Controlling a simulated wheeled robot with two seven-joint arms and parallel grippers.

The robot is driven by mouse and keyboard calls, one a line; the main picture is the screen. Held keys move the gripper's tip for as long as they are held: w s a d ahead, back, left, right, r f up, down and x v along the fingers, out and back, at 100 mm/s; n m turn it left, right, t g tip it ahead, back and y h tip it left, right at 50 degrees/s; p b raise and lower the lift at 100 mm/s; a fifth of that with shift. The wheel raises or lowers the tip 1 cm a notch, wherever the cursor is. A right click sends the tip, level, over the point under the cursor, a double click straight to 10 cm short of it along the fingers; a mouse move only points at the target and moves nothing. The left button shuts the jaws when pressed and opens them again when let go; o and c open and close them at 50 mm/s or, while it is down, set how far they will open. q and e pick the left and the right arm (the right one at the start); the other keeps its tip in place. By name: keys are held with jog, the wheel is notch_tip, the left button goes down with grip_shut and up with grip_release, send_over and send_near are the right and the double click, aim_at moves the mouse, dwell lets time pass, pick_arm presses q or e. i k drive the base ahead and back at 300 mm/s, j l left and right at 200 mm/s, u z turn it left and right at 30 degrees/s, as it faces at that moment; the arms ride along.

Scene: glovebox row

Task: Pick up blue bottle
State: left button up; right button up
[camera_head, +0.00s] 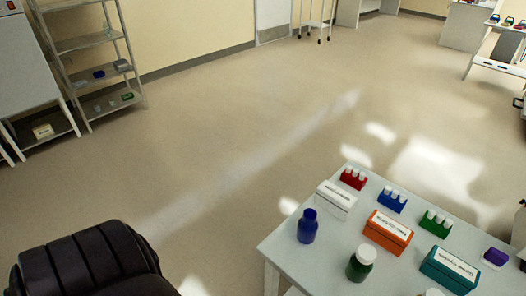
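The blue bottle (307,225) stands upright on a pale table (330,262) at the lower right, near the table's left edge. It is dark blue with a narrower neck. A green bottle with a white cap (361,263) stands to its right and nearer to me. A white box with a label (336,200) is just behind the blue bottle. Neither of my grippers shows in this view, so I see nothing held.
The table also bears an orange box (388,231), a teal box (450,269) and red, blue and green vial racks (353,177). A black ribbed object (85,265) fills the lower left. Shelves (92,60) stand far left. The floor between is clear.

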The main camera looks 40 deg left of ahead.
aim_at(307, 225)
jog(key=u, duration=0.9)
jog(key=i+j+z, duration=0.1)
jog(key=j+z, duration=0.4)
jog(key=j, duration=0.2)
jog(key=j+z, duration=0.5)
jog(key=j, duration=0.15)
